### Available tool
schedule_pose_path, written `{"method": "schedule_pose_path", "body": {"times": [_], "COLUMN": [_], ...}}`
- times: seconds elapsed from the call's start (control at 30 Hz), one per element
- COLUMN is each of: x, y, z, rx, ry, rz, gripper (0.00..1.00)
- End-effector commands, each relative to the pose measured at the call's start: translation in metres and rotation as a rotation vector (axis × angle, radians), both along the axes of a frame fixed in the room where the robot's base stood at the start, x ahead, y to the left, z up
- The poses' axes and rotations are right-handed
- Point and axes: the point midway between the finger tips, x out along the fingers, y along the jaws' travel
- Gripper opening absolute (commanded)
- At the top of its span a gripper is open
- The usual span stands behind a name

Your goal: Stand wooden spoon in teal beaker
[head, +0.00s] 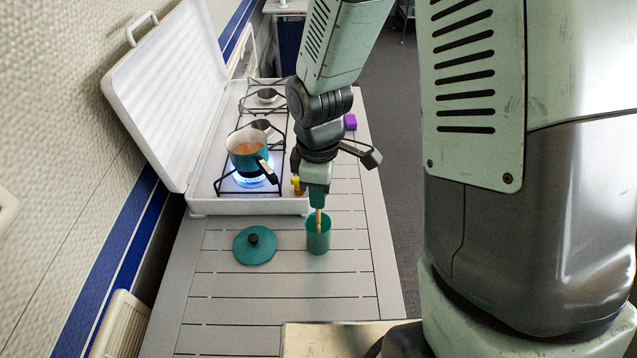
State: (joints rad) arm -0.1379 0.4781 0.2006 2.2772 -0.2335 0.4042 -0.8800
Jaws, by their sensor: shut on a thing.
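The teal beaker (318,238) stands upright on the slatted table, to the right of the teal lid. My gripper (317,203) is directly above the beaker, pointing down, and is shut on the wooden spoon (318,222). The spoon hangs about upright below the fingers, with its lower part at or inside the beaker's mouth. The spoon's lower end is hidden by the beaker, so I cannot tell whether it touches the bottom.
A teal pot (248,150) sits on a lit burner of the camping stove (204,205), behind the beaker. A teal lid (256,245) lies on the table (290,310). A purple block (350,122) is at the right edge. The table's front is clear.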

Motion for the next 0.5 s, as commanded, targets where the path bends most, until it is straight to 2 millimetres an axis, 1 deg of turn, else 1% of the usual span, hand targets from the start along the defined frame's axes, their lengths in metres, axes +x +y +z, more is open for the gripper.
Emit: {"method": "schedule_pose_path", "body": {"times": [0.2,0.47,0.5], "x": [-0.0002,-0.0001,-0.0001], "y": [-0.0002,-0.0001,-0.0001], "z": [-0.0051,-0.0054,-0.0053], "rx": [0.000,0.000,0.000], "ry": [0.000,0.000,0.000], "rz": [0.000,0.000,0.001], "gripper": [0.00,0.00,0.21]}}
